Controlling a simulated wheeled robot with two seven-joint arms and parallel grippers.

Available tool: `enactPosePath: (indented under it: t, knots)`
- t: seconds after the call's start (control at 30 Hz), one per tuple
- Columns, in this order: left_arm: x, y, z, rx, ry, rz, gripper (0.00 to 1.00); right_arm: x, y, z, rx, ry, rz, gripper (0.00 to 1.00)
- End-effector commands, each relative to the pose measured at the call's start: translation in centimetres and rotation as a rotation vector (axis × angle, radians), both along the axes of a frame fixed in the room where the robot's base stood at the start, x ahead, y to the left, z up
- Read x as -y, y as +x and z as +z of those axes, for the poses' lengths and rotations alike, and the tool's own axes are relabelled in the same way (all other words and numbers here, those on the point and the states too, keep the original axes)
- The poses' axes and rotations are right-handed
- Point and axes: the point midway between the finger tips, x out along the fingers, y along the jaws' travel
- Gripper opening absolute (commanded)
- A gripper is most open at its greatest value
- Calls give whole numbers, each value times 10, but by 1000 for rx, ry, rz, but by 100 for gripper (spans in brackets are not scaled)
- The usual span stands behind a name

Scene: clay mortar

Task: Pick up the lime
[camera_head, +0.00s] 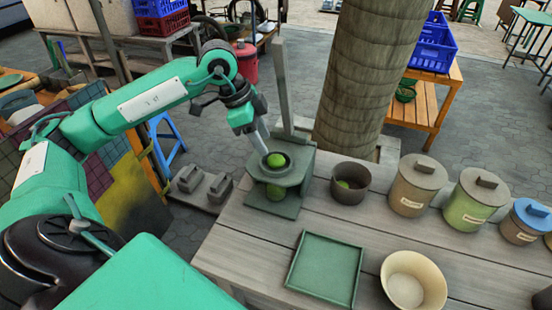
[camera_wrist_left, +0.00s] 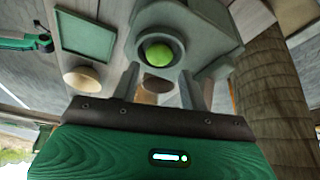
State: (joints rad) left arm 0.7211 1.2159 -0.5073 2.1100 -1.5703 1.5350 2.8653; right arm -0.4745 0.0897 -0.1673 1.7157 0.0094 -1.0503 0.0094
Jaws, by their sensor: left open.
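A bright green lime (camera_head: 276,160) sits in the round dark opening of a grey-green press-like stand (camera_head: 290,203) on the wooden table. It also shows in the left wrist view (camera_wrist_left: 160,55), between and beyond the two fingers. My left gripper (camera_head: 262,142) is open, tilted downward, just above and behind the lime; its fingers (camera_wrist_left: 159,72) look apart from it with nothing between them. A dark bowl (camera_head: 350,196) to the right holds something green. My right gripper (camera_wrist_left: 42,43) appears small at the left wrist view's edge, its jaws unclear.
A tall post (camera_head: 281,85) rises from the stand's back. A green tray (camera_head: 325,270) and cream bowl (camera_head: 413,282) lie in front. Lidded jars (camera_head: 417,187) line the right side. A thick trunk (camera_head: 362,85) stands behind the table.

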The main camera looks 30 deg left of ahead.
Motion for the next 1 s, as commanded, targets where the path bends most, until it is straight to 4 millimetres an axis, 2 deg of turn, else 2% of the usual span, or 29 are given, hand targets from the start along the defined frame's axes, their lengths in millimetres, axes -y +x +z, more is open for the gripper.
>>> enactPosePath:
  t: [0.33, 0.63, 0.67, 0.8, 0.87, 1.0]
  knots:
    - [18, 10, -40, -3, -1, -1, 44, 2, -4, -11, -4, -3, 1, 36]
    - [20, 12, -47, 0, 0, -1, 44, 2, -2, -12, -3, -4, 1, 36]
    - [20, 12, -47, 0, 0, -1, 42, 2, -2, -11, -2, -4, 1, 36]
    - [20, 12, -46, 0, 0, -1, 16, 2, -2, -11, 0, -3, 1, 36]
    - [20, 12, -46, 0, 0, -1, 12, 2, -1, -10, 0, -2, 2, 36]
    - [20, 12, -46, 0, 0, -1, 12, 1, -1, -10, 1, -2, 2, 36]
